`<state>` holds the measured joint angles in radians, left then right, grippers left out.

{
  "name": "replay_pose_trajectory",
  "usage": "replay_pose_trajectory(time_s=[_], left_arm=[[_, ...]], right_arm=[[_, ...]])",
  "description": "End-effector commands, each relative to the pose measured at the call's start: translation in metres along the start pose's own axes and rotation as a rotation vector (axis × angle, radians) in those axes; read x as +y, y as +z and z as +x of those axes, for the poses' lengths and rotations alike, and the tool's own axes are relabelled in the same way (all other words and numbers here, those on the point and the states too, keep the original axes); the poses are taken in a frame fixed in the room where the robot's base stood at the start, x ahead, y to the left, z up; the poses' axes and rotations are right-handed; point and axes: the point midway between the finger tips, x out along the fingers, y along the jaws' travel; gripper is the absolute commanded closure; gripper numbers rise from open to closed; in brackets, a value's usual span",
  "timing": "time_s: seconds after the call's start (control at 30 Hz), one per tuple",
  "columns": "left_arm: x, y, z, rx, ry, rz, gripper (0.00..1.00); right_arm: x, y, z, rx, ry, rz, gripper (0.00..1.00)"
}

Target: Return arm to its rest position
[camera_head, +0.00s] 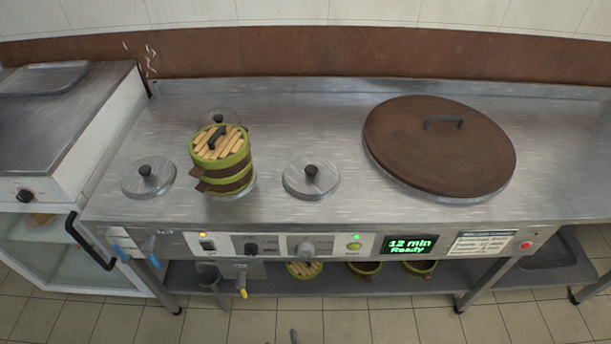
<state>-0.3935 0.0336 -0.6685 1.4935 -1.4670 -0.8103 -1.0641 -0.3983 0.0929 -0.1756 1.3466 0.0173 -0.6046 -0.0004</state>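Neither of my grippers can be made out in the head view. A small grey tip (293,336) shows at the bottom edge, and I cannot tell what it belongs to. A stack of green and brown steamer baskets (222,175) with a slatted wooden lid (219,143) stands upright on the steel counter, left of the middle. The lid has a dark handle. Nothing is touching the stack from my side.
Metal lids with black knobs lie left (148,180), right (311,178) and behind the stack. A large brown round lid (438,150) covers the counter's right part. The front panel display (409,245) reads "12 min Ready". Several green baskets sit on the lower shelf (330,281).

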Motion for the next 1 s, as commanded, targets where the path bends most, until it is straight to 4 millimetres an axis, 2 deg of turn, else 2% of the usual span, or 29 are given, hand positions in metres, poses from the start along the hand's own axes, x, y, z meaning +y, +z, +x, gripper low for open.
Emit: replay_pose_trajectory(time_s=[0.03,0.2,0.33,0.5,0.7,0.8,0.9,1.0], left_arm=[[0.019,-0.011,0.007,0.056,0.042,-0.109,0.46],[0.074,-0.049,0.021,0.213,0.197,-0.535,0.46],[0.109,-0.072,0.025,0.286,0.329,-0.884,0.46],[0.144,-0.09,0.027,0.318,0.505,-1.368,0.46],[0.173,-0.096,0.031,0.272,0.682,-1.924,0.46],[0.183,-0.095,0.033,0.235,0.738,-2.131,0.46],[0.189,-0.092,0.035,0.206,0.77,-2.269,0.46],[0.192,-0.091,0.036,0.189,0.786,-2.335,0.46]], right_arm=[[-0.002,-0.001,-0.001,0.005,-0.003,-0.001,0.82],[-0.009,-0.005,-0.002,0.035,-0.01,0.0,0.82],[-0.014,-0.011,-0.003,0.061,-0.014,0.003,0.82],[-0.017,-0.016,-0.003,0.089,-0.016,0.002,0.82],[-0.016,-0.025,-0.004,0.128,-0.015,-0.003,0.82],[-0.016,-0.03,-0.004,0.145,-0.015,-0.006,0.82],[-0.016,-0.034,-0.004,0.156,-0.016,-0.008,0.82],[-0.017,-0.034,-0.004,0.161,-0.017,-0.01,0.82]])
